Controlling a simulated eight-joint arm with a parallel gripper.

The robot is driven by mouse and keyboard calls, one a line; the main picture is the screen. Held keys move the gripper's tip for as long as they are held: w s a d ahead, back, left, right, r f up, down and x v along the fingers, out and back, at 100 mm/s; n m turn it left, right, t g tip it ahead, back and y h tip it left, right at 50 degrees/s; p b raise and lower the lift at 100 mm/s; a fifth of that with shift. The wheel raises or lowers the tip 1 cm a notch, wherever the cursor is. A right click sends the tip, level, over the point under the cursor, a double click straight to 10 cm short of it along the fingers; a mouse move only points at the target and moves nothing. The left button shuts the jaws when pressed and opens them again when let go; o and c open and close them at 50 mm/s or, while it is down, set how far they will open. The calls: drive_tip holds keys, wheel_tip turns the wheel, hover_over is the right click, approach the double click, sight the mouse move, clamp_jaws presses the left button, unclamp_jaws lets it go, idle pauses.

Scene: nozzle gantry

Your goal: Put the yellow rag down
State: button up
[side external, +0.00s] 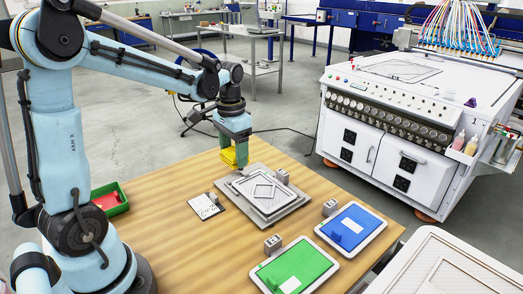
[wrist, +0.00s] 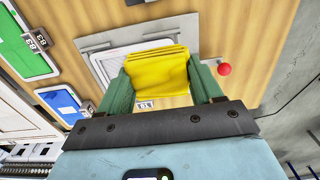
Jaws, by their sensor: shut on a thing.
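The yellow rag (side external: 228,158) is a folded stack of layers. My gripper (side external: 237,152) is shut on it and holds it above the wooden table (side external: 165,235), near the back corner of the grey framed plate (side external: 292,209). In the wrist view the rag (wrist: 157,72) fills the space between the two green fingers and partly covers the framed plate (wrist: 98,62) behind it. The exact gap between the rag and the surface below cannot be told.
A small card (side external: 203,208) lies left of the plate. A green bin (side external: 120,208) with red contents stands at left. Bare wood lies between bin and card.

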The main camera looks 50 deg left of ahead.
idle(0.4)
drive_tip(key=s+d, duration=0.1)
drive_tip(key=d, duration=0.2)
drive_tip(key=s+d+r, duration=0.1)
drive_tip(key=d, duration=0.3)
drive_tip(key=s+d, duration=0.2)
drive_tip(key=d, duration=0.2)
drive_tip(key=shift+s+d+r, duration=0.1)
drive_tip(key=shift+d+r, duration=0.05)
drive_tip(key=shift+r, duration=0.15)
drive_tip(key=s+d, duration=0.9)
hover_over(232, 230)
wheel_tip(232, 230, down, 7)
drive_tip(key=shift+f, duration=2.25)
drive_tip(key=o, duration=1)
drive_tip(key=shift+f, duration=0.1)
